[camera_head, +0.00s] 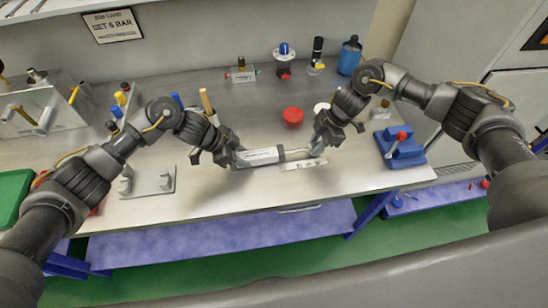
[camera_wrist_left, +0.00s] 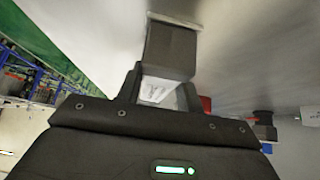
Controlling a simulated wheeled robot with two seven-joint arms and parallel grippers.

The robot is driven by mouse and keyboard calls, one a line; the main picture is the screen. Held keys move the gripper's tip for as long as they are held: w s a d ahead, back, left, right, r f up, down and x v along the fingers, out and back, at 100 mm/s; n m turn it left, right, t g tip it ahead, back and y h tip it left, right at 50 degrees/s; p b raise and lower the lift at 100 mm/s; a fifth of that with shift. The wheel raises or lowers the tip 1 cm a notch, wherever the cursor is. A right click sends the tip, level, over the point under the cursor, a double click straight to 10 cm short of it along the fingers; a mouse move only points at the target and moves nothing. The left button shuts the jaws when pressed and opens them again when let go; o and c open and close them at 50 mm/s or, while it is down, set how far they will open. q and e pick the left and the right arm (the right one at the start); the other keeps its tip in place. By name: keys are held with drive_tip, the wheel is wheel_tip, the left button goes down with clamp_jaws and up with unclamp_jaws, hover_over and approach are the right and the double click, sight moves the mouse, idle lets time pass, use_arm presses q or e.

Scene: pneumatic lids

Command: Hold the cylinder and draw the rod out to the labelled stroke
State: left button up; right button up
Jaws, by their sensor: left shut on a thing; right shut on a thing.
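The cylinder (camera_head: 262,156) is a pale grey body with a white label, lying roughly level over the front of the bench. My left gripper (camera_head: 238,158) is shut on its left end. In the left wrist view, part of the cylinder (camera_wrist_left: 158,92) shows between the fingers. The rod (camera_head: 297,154) extends from the cylinder's right end, with a short length showing. My right gripper (camera_head: 318,150) is shut on the rod's outer end, which its fingers partly hide. The label's text is too small to read.
A strip with markings (camera_head: 305,165) lies just in front of the rod. A grey bracket stand (camera_head: 147,184) is at left. A red round part (camera_head: 293,116) and a white round part (camera_head: 321,108) lie behind. A blue vise (camera_head: 400,148) stands at right. The front edge is close.

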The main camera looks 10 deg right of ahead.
drive_tip(key=shift+d, duration=0.9)
drive_tip(key=o, duration=1.1)
drive_tip(key=shift+r, duration=0.1)
drive_tip(key=shift+v, duration=2.9)
drive_tip(key=shift+r, duration=0.1)
drive_tip(key=v, duration=1.1)
drive_tip(key=shift+d+r, duration=0.2)
drive_tip(key=shift+r, duration=0.15)
use_arm(q)
drive_tip(key=o, duration=1)
